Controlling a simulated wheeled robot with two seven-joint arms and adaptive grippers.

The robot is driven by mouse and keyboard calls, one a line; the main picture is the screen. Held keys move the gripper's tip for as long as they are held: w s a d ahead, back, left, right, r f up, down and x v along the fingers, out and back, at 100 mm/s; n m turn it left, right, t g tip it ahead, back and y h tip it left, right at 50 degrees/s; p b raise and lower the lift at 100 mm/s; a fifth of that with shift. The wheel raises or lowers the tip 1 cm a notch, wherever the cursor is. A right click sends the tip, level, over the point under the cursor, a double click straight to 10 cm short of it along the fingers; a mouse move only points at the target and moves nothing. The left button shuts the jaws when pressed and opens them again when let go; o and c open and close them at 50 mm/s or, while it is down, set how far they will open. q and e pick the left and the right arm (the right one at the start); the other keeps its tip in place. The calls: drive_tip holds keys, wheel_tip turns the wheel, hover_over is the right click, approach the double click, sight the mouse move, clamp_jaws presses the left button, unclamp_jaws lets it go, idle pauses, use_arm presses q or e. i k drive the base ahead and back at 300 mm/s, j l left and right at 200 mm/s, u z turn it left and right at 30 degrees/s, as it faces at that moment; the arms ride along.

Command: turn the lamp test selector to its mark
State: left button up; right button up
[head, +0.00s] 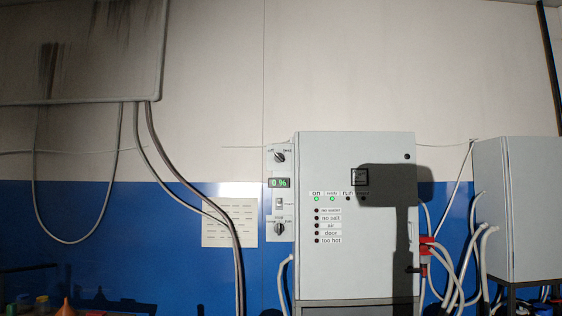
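A narrow grey control panel (281,194) is fixed along the left side of a grey wall cabinet (378,228). It carries an upper round black knob (279,157) with small labels on either side of its top, and a lower round black knob (279,228) with small labels above and at its sides. The labels are too small to read surely, so I cannot tell which knob is the lamp test selector. The upper knob's pale pointer seems to slant; its exact setting is unclear. Between the knobs are a green "0 %" display (279,183) and a white switch (279,204). Neither gripper is in view.
A second cabinet (520,210) stands at the right.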

sight(279, 157)
drive_tip(key=u, duration=0.4)
drive_tip(key=i+l+u, duration=0.2)
drive_tip(key=u, duration=0.2)
drive_tip(key=i+l+u, duration=0.15)
drive_tip(key=l+u, duration=0.2)
drive_tip(key=l, duration=0.15)
drive_tip(key=i+l+u, duration=0.15)
drive_tip(key=l+u, duration=0.25)
